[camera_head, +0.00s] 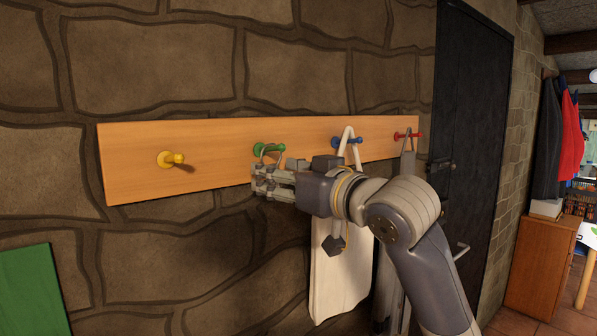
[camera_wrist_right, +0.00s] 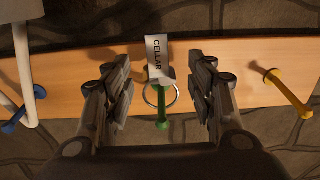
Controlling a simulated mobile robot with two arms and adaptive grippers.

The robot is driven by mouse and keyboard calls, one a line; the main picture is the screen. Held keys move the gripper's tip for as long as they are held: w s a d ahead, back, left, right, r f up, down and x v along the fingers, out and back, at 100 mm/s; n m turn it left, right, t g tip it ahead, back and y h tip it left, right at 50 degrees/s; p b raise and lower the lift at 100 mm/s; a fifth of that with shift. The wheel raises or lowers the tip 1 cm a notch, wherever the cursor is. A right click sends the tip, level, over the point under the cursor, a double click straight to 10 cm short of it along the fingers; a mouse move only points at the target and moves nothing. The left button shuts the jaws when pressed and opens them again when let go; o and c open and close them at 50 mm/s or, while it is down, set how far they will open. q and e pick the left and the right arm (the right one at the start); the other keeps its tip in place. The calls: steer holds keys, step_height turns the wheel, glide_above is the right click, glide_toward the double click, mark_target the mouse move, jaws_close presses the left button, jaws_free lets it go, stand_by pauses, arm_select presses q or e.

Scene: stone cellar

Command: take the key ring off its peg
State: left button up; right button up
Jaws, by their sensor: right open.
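The key ring (camera_wrist_right: 148,101) is a metal loop hanging around the green peg (camera_wrist_right: 163,110), with a pale tag (camera_wrist_right: 154,58) lettered "CELLAR". In the head view, the green peg (camera_head: 268,150) sits on the wooden board (camera_head: 225,133), with part of the ring (camera_head: 262,154) showing around it. My right gripper (camera_head: 260,182) is just below this peg. In the right wrist view, the open fingers of my right gripper (camera_wrist_right: 163,82) stand on either side of the ring and tag, apart from both. My left gripper is not in view.
A yellow peg (camera_head: 170,159) to the left is empty. A white cloth or bag (camera_head: 338,270) hangs from the blue peg (camera_head: 338,142), behind my right arm. A grey item (camera_head: 407,160) hangs from the red peg (camera_head: 400,135). A dark door (camera_head: 470,120) stands at the right.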

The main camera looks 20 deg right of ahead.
steer(key=x, duration=0.2)
steer(key=shift+w+p, duration=0.3)
steer(key=shift+p, duration=0.05)
steer(key=shift+w+a, duration=0.1)
steer(key=c, duration=1.2)
steer(key=o, duration=0.5)
steer(key=c, duration=0.3)
steer(key=shift+r+p, duration=0.65)
steer(key=shift+p, duration=0.05)
steer(key=shift+s, duration=0.25)
